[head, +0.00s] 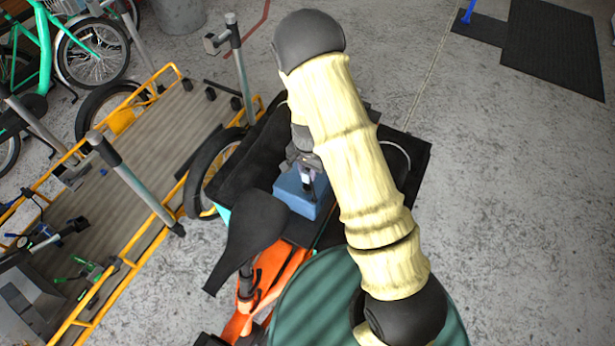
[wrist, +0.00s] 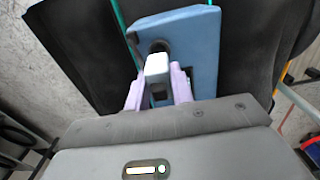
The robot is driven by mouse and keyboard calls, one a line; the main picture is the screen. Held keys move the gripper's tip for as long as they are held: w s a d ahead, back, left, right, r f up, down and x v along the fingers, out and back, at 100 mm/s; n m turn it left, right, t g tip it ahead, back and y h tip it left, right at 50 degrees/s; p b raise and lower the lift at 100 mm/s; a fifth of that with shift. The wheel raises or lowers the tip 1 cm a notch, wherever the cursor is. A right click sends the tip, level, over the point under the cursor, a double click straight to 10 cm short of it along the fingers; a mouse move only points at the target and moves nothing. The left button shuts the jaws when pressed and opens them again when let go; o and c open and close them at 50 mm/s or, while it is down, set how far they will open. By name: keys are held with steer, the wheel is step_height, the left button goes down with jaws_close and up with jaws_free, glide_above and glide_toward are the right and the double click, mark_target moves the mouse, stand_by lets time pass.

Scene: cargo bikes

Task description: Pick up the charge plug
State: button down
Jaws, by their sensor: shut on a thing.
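The charge plug (wrist: 157,66) is a small pale grey block in the wrist view, held between the two lilac fingers of my gripper (wrist: 157,86). The fingers are shut on its sides. Beyond it is a flat blue box (wrist: 192,45) with a dark round part just behind the plug. I cannot tell whether the plug still touches that part. In the head view my gripper (head: 307,174) is over the same blue box (head: 297,195), and my arm hides part of that area; the plug is too small to make out clearly there.
The box sits on a black cargo bike with a dark saddle (head: 250,228) and an orange part (head: 270,285). A yellow-railed platform (head: 160,122) with grey posts stands at left, with a green bike (head: 45,45) behind. Open concrete floor (head: 510,200) lies at right.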

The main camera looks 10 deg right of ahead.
step_height(320, 180, up, 6)
steer(key=shift+f, duration=0.15)
steer(key=shift+d, duration=0.1)
stand_by(0.5)
